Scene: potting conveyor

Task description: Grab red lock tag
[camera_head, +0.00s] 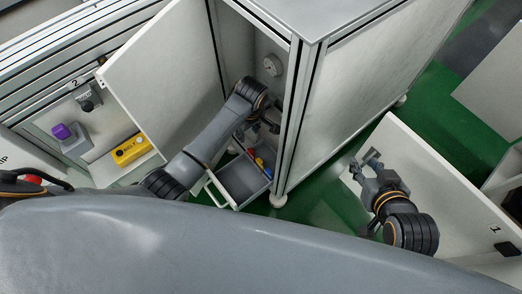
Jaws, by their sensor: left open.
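A small red item (251,152), which looks like the red lock tag, lies in the back part of an open grey drawer (228,186) at the bottom of the cabinet. A yellow item (260,162) and a blue item (268,173) lie beside it. My left gripper (266,128) is open inside the cabinet, above and behind the red item and apart from it. Its fingers are partly hidden against the dark interior.
The cabinet door (160,75) stands open at the left, and the cabinet's front post (287,130) is close to my left gripper. A gauge (272,65) is on the inner wall. A yellow box (130,149) and a purple-topped switch (68,135) are at the left. Green floor (335,170) is clear.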

